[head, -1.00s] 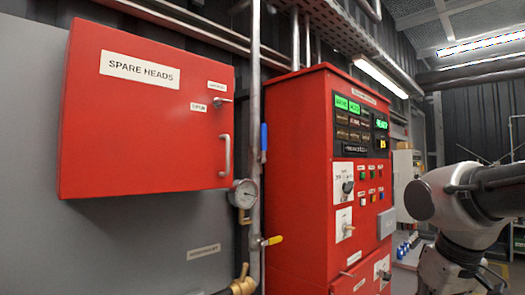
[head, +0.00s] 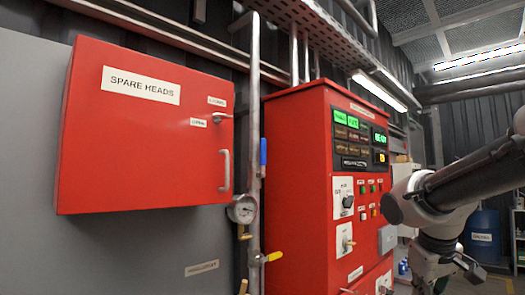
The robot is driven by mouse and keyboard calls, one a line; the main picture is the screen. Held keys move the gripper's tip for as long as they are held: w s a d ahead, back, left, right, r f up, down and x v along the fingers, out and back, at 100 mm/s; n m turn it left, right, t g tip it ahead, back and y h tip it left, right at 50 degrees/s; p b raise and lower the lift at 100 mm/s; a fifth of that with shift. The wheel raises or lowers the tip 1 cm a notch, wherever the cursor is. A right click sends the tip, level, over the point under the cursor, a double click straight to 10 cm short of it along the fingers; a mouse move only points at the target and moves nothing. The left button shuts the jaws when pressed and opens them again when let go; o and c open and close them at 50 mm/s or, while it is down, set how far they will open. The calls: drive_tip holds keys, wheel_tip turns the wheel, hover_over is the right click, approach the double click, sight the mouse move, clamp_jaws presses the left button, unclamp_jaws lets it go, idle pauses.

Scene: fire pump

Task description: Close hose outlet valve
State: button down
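A vertical grey pipe (head: 254,110) runs between the red cabinets. A valve with a yellow lever (head: 272,257) sits low on it, the lever pointing right. A blue lever (head: 263,152) higher up lies along the pipe. A brass fitting (head: 243,287) is cut off by the bottom edge. A small label (head: 202,268) on the grey wall beside the pipe seems to read "HOSE OUTLET". Which lever it belongs to is not certain. My arm shows at the right, in front of the red control cabinet's right side.
A red "SPARE HEADS" cabinet (head: 145,140) juts from the wall at left. A round gauge (head: 242,209) is on the pipe. A red control cabinet (head: 298,180) with lit displays stands right of it. A blue drum (head: 482,235) is at back right.

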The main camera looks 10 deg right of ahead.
drive_tip(key=w+d+r+n+t+h, duration=0.1)
drive_tip(key=w+d+r+n+t, duration=0.15)
drive_tip(key=w+r, duration=0.6)
drive_tip(key=w+d+r+n+t+h, duration=0.1)
drive_tip(key=w+r+n+t, duration=0.3)
drive_tip(key=w, duration=0.7)
drive_tip(key=w+a+r+n+t+y, duration=0.1)
drive_tip(key=w+a+r+n+y, duration=0.1)
drive_tip(key=w+a+r, duration=0.1)
drive_tip(key=w+a+r+n+t+y, duration=0.2)
drive_tip(key=w+a+r+n, duration=0.1)
drive_tip(key=r, duration=0.3)
drive_tip(key=w+a+r+n+t+y, duration=0.2)
drive_tip(key=w+a+r, duration=0.1)
drive_tip(key=w+r, duration=0.1)
drive_tip(key=shift+a+r+n, duration=0.1)
drive_tip(key=shift+r+n, duration=0.15)
drive_tip(key=shift+r, duration=0.2)
drive_tip(key=s+a+r+n+g+y, duration=0.3)
drive_tip(key=a+n+y, duration=0.3)
drive_tip(key=a, duration=0.3)
drive_tip(key=s+a+r+n+g+y, duration=0.3)
drive_tip(key=s+a+r+n+y, duration=0.1)
drive_tip(key=a+n+y, duration=0.3)
drive_tip(key=a+n, duration=0.2)
drive_tip(key=a, duration=0.1)
drive_tip(key=shift+s+r, duration=0.25)
drive_tip(key=shift+s, duration=0.15)
